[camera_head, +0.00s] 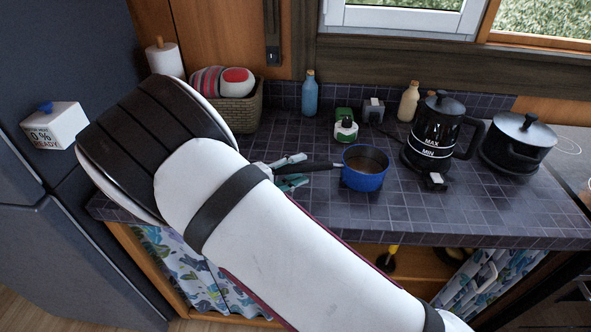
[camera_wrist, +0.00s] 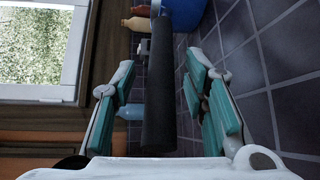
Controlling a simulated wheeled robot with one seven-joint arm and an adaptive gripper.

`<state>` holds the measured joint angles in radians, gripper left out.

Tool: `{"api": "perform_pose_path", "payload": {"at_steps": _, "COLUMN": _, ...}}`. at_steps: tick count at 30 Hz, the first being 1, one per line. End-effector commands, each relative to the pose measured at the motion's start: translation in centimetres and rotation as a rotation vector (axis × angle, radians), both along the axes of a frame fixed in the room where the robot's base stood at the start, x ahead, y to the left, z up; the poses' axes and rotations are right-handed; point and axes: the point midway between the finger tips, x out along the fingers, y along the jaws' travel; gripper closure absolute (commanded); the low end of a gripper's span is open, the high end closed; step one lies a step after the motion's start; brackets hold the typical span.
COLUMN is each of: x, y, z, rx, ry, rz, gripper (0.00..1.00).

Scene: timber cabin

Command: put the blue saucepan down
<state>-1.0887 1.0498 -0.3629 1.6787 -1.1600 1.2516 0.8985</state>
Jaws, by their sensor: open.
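The blue saucepan (camera_head: 364,172) stands on the dark tiled counter (camera_head: 420,212), with its black handle (camera_head: 318,166) pointing left toward my gripper. My gripper (camera_head: 293,172) is open, with its teal-padded fingers around the end of the handle. In the wrist view the black handle (camera_wrist: 158,95) runs between the two open fingers, with a gap on each side. Only part of the blue pan body (camera_wrist: 189,22) shows at the top of the wrist view. My arm covers the left part of the counter in the head view.
A black kettle (camera_head: 437,128) and a black pot (camera_head: 518,140) stand to the right. A blue bottle (camera_head: 309,95), a green-and-white item (camera_head: 345,127) and a tan bottle (camera_head: 408,102) stand behind. A basket (camera_head: 238,110) is at the back left. Counter in front of the pan is clear.

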Motion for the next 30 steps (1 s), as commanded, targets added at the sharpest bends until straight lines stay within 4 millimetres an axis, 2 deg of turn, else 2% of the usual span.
{"api": "perform_pose_path", "payload": {"at_steps": 5, "x": -1.2, "y": 1.7, "z": 0.4, "rx": 0.003, "ry": -0.001, "rz": 0.003, "gripper": 0.6}}
{"api": "perform_pose_path", "payload": {"at_steps": 12, "x": -4.4, "y": 5.5, "z": 1.1, "rx": 0.002, "ry": -0.002, "rz": 0.004, "gripper": 0.6}}
{"api": "perform_pose_path", "payload": {"at_steps": 18, "x": -6.4, "y": 8.0, "z": 1.7, "rx": 0.0, "ry": -0.001, "rz": 0.002, "gripper": 0.6}}
{"api": "perform_pose_path", "payload": {"at_steps": 24, "x": -7.4, "y": 9.1, "z": 2.0, "rx": 0.001, "ry": -0.002, "rz": 0.0, "gripper": 0.6}}
{"api": "perform_pose_path", "payload": {"at_steps": 30, "x": -7.6, "y": 9.2, "z": 2.0, "rx": 0.001, "ry": -0.001, "rz": 0.0, "gripper": 0.6}}
